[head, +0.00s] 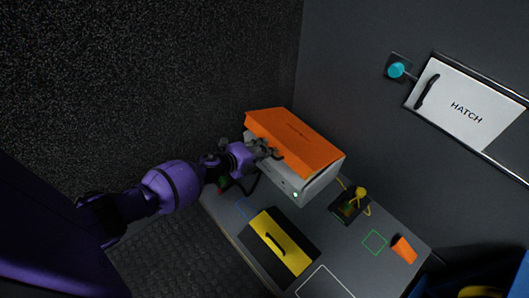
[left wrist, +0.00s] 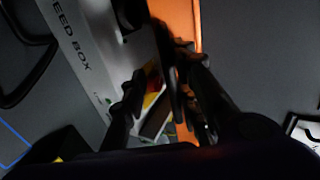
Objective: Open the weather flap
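The weather flap (head: 292,137) is an orange panel over the top of a white feed box (head: 305,186) in the head view. It also shows as an orange strip in the left wrist view (left wrist: 184,18). My left gripper (head: 268,150) is at the flap's near left edge. In the left wrist view its fingers (left wrist: 163,88) stand apart, with a dark bar, perhaps the flap's handle, between them beside the right finger. Red, yellow and white patches show between the fingers. Whether the fingers touch the bar is unclear. My right gripper is out of view.
A yellow panel with a black handle (head: 290,252) lies in front of the box. A yellow-knobbed device (head: 358,194) and an orange piece (head: 404,249) are to the right. A white hatch (head: 465,105) and teal knob (head: 396,70) are on the wall.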

